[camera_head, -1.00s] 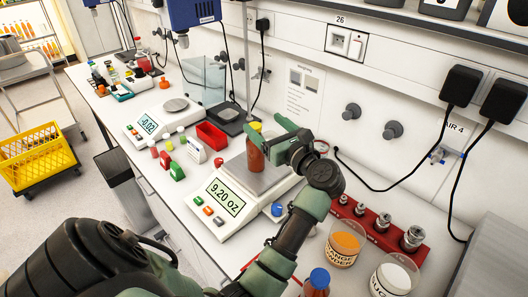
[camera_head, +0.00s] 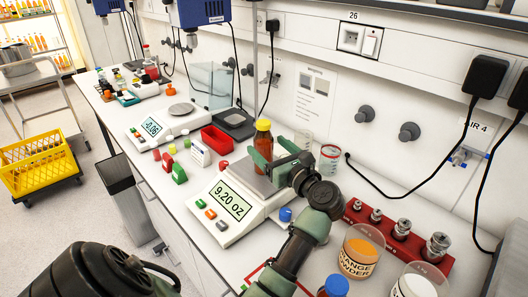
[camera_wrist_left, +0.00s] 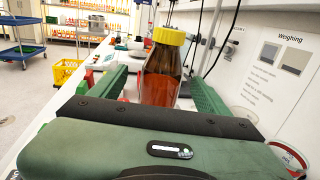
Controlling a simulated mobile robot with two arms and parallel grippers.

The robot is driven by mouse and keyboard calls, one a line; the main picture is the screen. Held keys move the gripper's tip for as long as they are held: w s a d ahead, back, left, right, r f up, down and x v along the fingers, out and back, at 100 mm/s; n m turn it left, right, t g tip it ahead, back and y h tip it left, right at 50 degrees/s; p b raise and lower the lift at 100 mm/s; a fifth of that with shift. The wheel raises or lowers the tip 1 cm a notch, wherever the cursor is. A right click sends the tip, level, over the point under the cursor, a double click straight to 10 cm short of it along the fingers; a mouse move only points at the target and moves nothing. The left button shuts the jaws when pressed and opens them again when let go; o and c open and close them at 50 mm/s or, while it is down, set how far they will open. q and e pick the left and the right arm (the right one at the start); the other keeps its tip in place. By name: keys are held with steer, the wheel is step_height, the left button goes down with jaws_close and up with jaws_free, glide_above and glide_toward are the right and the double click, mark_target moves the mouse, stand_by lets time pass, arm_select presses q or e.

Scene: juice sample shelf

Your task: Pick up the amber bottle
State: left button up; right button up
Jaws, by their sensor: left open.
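The bottle's lower part is hidden by the gripper there. My right gripper is not in view.
A red tray (camera_head: 217,140) and a second scale (camera_head: 160,124) lie farther back. Orange powder (camera_head: 361,252) in a beaker and a red block of metal weights (camera_head: 402,231) are at the near right. The wall runs close behind the near scale.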

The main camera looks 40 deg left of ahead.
arm_select(q)
steer(key=p+x, duration=0.3)
steer(key=x, duration=0.2)
steer(key=shift+w+a+r, duration=0.1)
steer(key=shift+w+a, duration=0.15)
steer(key=shift+a, duration=0.4)
steer(key=shift+d, duration=0.1)
steer(key=shift+c, duration=0.9)
jaws_close()
